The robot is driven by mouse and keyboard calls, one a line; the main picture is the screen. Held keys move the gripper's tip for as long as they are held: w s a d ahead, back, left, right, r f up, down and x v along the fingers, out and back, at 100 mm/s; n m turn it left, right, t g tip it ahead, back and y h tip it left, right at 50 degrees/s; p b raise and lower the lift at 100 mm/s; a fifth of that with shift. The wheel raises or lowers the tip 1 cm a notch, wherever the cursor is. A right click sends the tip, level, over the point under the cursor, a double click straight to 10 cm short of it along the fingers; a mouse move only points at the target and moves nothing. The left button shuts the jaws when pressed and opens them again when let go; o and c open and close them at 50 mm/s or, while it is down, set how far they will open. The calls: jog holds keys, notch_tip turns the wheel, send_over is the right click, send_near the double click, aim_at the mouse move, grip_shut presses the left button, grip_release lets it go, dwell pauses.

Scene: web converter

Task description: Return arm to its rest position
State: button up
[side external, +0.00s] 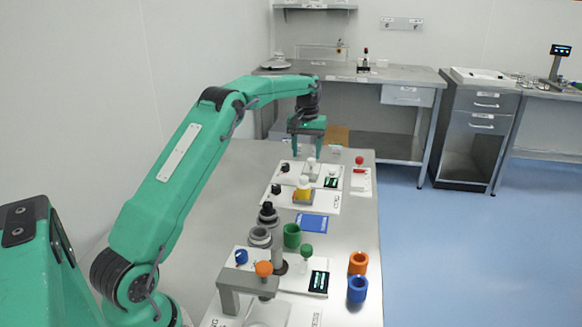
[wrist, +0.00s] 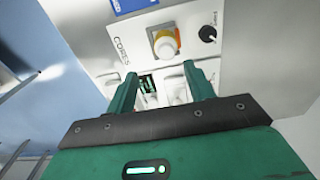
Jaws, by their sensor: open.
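My arm is green and reaches out over the far end of the metal table (side external: 355,290). My gripper (side external: 309,150) hangs pointing down above the far white panel. In the wrist view my gripper (wrist: 160,85) shows two green fingers spread apart with nothing held between them. Beyond the fingertips lies a white panel marked CORES (wrist: 125,45), with a white and yellow knob-like piece (wrist: 164,43) and a black knob (wrist: 208,34). The tips' height above the panel cannot be judged.
A red-topped piece (side external: 359,162) stands near the far right edge. Blue floor (side external: 450,240) is clear.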

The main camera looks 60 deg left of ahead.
jog(key=s+d+r+m+t, duration=0.3)
jog(key=s+d+r+m, duration=0.1)
jog(key=s+d+r, duration=1.15)
jog(key=s+d+f+m+t, duration=0.1)
jog(key=s+d+f+m, duration=0.1)
jog(key=s+d, duration=0.3)
jog(key=s+d+f+m+t, duration=0.1)
jog(key=s+d+f, duration=0.4)
jog(key=s, duration=0.8)
jog(key=shift+d+f+m, duration=0.2)
jog(key=shift+d+m, duration=0.2)
jog(key=shift+m, duration=0.5)
jog(key=shift+w+r, duration=0.1)
jog(key=shift+w, duration=0.05)
